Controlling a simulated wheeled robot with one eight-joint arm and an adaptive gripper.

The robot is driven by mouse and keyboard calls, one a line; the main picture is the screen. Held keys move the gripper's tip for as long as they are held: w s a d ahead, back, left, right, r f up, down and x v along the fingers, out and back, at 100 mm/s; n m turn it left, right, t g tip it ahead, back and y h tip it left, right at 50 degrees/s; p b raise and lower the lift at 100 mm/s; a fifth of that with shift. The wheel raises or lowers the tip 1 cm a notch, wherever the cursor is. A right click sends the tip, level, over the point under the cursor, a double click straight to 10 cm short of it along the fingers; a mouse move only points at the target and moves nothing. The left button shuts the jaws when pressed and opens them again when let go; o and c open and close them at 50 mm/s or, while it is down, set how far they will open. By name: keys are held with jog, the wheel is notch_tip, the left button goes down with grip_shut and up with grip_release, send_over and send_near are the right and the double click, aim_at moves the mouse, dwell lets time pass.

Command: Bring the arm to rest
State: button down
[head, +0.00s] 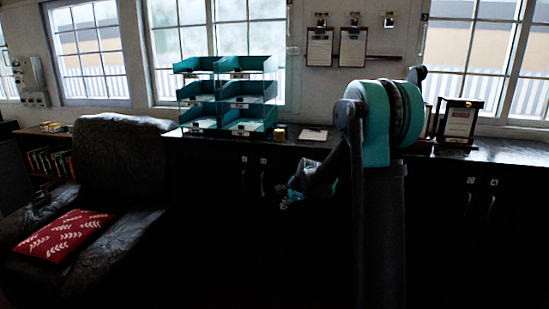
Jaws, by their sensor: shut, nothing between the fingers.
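My arm rises in the front right of the head view, with a teal joint at its top. From there a dark link slopes down to the left. My gripper (291,196) is at its lower end, small and dark against the black cabinet front. Its fingers are shut with nothing between them. It hangs in front of the cabinet, below the counter top, and appears apart from everything around it. Fine detail of the fingers is hard to make out.
A long counter (505,151) with dark cabinets runs below the windows. It bears teal trays (248,88) and a standing frame (459,122). Two clipboards (320,48) hang on the wall. A black armchair (115,150) with a red cushion (64,235) stands at left.

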jog(key=s+d+f+n+h, duration=0.1)
jog(key=s+d+n, duration=0.4)
jog(key=s, duration=0.7)
jog(key=s+d+f+n+g+h, duration=0.1)
jog(key=s+d+n, duration=0.4)
jog(key=s, duration=0.8)
jog(key=s+d+f+n+h, duration=0.1)
jog(key=s+d+f+n, duration=0.2)
jog(key=s, duration=1)
jog(key=d+n, duration=0.2)
jog(key=n, duration=0.1)
jog(key=shift+s+f+h, duration=0.15)
jog(key=shift+f+h, duration=0.1)
jog(key=shift+h, duration=0.15)
